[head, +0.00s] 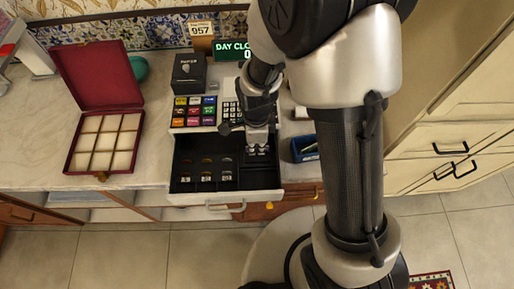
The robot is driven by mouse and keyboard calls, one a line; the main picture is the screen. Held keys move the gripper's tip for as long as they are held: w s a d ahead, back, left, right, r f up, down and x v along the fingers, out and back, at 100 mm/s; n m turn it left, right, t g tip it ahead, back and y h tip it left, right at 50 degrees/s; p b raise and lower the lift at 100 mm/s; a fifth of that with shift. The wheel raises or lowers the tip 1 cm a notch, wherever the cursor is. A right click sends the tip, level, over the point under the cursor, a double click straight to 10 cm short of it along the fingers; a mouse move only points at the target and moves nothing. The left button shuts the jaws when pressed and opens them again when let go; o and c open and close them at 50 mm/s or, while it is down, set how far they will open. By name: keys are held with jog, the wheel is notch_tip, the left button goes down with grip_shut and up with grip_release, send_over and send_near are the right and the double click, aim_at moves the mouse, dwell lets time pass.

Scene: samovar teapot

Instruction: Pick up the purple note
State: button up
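I cannot make out a purple note in the head view; the gripper and arm hide part of the drawer. The black cash drawer (205,158) is pulled out below the register, with round dark slots at the left and middle. My gripper (258,150) points down at the drawer's right part, over or in its right compartments. Its fingers are small and dark here, and I cannot tell whether they are open or shut or touch anything.
The register's coloured keys (194,111) and a black box (188,72) stand behind the drawer. An open red case (75,158) with pale compartments lies left. A blue tray (304,149) sits close right of the gripper. Bare counter (30,135) lies far left.

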grip_shut()
jog(key=shift+r, duration=0.1)
jog(key=shift+r, duration=0.25)
notch_tip(320, 180, up, 24)
jog(key=p, duration=1)
jog(key=shift+r, duration=0.15)
